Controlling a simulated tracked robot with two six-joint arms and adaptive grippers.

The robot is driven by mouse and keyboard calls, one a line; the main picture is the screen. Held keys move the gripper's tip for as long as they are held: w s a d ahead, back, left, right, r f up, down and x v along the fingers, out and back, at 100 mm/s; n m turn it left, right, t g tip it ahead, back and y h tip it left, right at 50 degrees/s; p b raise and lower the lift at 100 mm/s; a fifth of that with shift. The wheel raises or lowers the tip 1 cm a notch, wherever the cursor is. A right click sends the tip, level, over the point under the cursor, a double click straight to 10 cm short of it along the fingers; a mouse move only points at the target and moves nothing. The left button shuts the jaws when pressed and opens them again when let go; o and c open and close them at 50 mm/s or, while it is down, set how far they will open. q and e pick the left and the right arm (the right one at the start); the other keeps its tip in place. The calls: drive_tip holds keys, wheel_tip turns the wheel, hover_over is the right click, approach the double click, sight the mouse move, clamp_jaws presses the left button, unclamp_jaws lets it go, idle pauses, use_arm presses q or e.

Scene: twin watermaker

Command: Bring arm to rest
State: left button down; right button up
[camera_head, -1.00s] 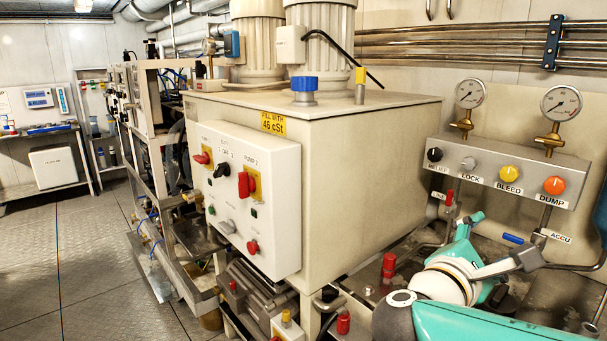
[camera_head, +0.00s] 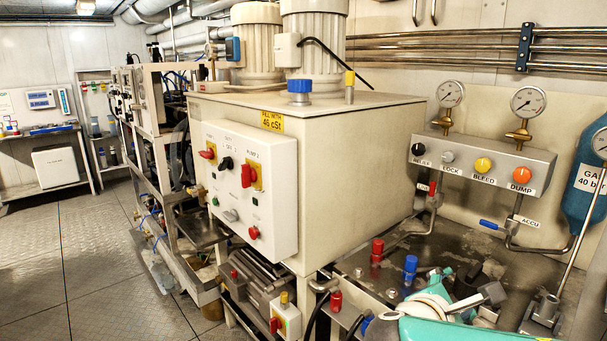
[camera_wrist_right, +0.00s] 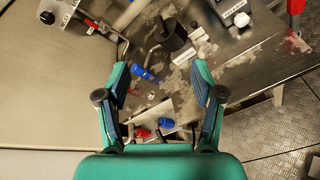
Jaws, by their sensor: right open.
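My right arm, with teal and white parts, comes in at the bottom right of the head view. Its right gripper (camera_head: 468,284) is low over the metal deck, in front of the valve panel and to the right of the cream tank. In the right wrist view the two fingers (camera_wrist_right: 160,72) stand wide apart with nothing gripped between them. Blue and red fittings on the deck show beyond and between them. My left gripper is in neither view now.
The cream tank (camera_head: 357,160) carries a white switch box (camera_head: 268,222). A valve panel (camera_head: 487,165) with gauges is at right, beside a blue accumulator (camera_head: 585,190). Red (camera_head: 377,252) and blue (camera_head: 410,268) capped fittings rise from the deck near my arm. Open floor (camera_head: 90,260) lies left.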

wheel_tip(320, 180, down, 12)
drive_tip(key=s+a+g+y+p, duration=0.1)
drive_tip(key=a+g+y, duration=0.1)
drive_tip(key=g+y, duration=0.1)
drive_tip(key=s+a+f+m+g+y+p, duration=0.2)
drive_tip(key=s+a+f+m+y, duration=0.1)
drive_tip(key=s+f+m, duration=0.4)
drive_tip(key=s+a+f+m+g+y+p, duration=0.2)
drive_tip(key=s+a+f+m+y, duration=0.2)
drive_tip(key=s+f+m, duration=0.3)
drive_tip(key=s+a+f+m+g+y+p, duration=0.2)
drive_tip(key=s+a+f+m+y, duration=0.2)
drive_tip(key=f, duration=0.8)
drive_tip(key=s+m, duration=0.2)
drive_tip(key=s, duration=0.1)
drive_tip(key=shift+a+f+m+p, duration=0.2)
drive_tip(key=shift+f+m+p, duration=0.15)
drive_tip(key=shift+m+p, duration=0.05)
drive_tip(key=shift+s, duration=0.1)
